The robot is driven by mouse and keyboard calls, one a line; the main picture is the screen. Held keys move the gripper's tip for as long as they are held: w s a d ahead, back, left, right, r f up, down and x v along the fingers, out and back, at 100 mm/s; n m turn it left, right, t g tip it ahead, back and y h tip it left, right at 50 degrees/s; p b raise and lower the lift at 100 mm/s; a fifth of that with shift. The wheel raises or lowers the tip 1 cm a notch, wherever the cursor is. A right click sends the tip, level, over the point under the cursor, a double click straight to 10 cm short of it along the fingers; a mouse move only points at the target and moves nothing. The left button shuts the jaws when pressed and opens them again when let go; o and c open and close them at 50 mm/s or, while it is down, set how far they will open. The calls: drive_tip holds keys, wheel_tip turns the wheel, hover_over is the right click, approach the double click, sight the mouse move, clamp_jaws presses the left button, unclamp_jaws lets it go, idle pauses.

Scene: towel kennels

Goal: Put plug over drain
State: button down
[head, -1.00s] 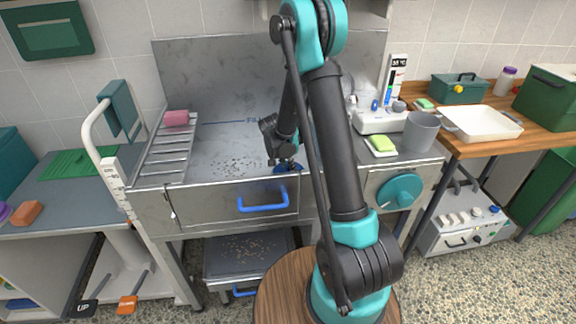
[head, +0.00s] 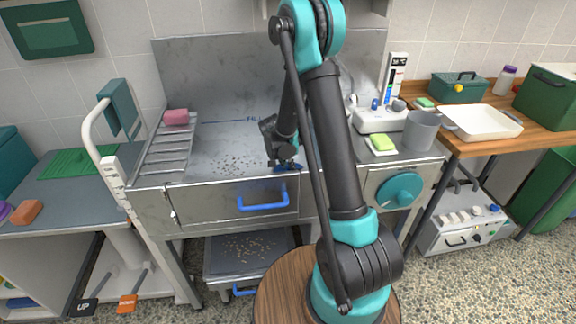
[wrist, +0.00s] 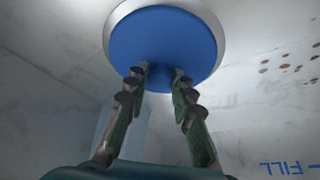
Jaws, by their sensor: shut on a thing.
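The plug (wrist: 165,38) is a round blue disc at the top middle of the wrist view. My gripper (wrist: 161,77) is shut on its small blue knob, one finger on each side. A pale grey ring (wrist: 113,29), which looks like the drain's rim, shows around the plug's left and upper edge. I cannot tell whether the plug touches it, and the drain opening is hidden. In the head view my gripper (head: 284,164) is low inside the steel tub near its front wall, and a sliver of the blue plug (head: 292,168) shows under it.
A slatted rack (head: 165,155) with a pink sponge (head: 176,117) lies at left. The front wall has a blue handle (head: 263,205).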

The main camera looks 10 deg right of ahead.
drive_tip(key=c, duration=1.2)
unclamp_jaws()
drive_tip(key=v, duration=1.2)
drive_tip(key=shift+d, duration=0.1)
